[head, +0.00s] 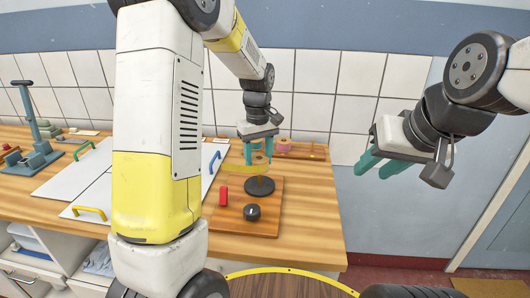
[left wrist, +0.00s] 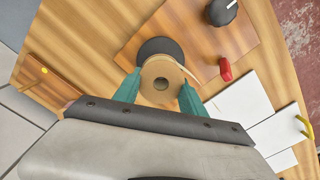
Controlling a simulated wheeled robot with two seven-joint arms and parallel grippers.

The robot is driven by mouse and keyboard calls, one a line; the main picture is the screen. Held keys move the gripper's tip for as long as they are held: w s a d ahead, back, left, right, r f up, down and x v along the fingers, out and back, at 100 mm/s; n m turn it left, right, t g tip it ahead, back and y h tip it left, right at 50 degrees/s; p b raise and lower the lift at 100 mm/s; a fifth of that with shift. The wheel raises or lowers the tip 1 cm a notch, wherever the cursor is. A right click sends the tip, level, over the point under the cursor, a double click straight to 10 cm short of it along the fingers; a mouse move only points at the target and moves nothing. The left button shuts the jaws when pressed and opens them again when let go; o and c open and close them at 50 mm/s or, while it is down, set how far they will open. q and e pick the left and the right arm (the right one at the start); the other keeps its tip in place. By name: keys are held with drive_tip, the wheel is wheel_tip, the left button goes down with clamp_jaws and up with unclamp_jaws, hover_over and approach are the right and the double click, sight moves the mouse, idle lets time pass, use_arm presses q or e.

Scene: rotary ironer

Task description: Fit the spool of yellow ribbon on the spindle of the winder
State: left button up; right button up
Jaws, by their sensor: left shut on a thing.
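My left gripper (head: 258,160) has its teal fingers shut on the spool of yellow ribbon (left wrist: 149,72), seen in the left wrist view as a tan ring with a hole. A loop of yellow ribbon (head: 233,167) sticks out to the left of the spool in the head view. The winder is a wooden board (head: 270,211) with a black round disc (head: 259,188). The spool is above the disc and partly covers it in the left wrist view (left wrist: 152,46). I cannot make out the spindle clearly. My right gripper (head: 383,165) is open and empty, right of the table.
The winder board also carries a black knob (head: 252,212) and a red handle (head: 223,196). A wooden rack (head: 305,151) stands behind, by the tiled wall. White panels with coloured handles (head: 82,185) and a blue-grey stand (head: 37,140) are to the left.

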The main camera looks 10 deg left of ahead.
sight(259, 183)
use_arm(q)
drive_tip(key=shift+f, duration=0.55)
idle(0.4)
drive_tip(key=shift+f, duration=0.4)
drive_tip(key=shift+f, duration=0.3)
drive_tip(key=shift+f, duration=0.8)
drive_tip(key=o, duration=1.4)
drive_tip(key=shift+o, duration=0.6)
drive_tip(key=o, duration=0.5)
drive_tip(key=shift+c, duration=0.2)
drive_tip(key=shift+r, duration=0.1)
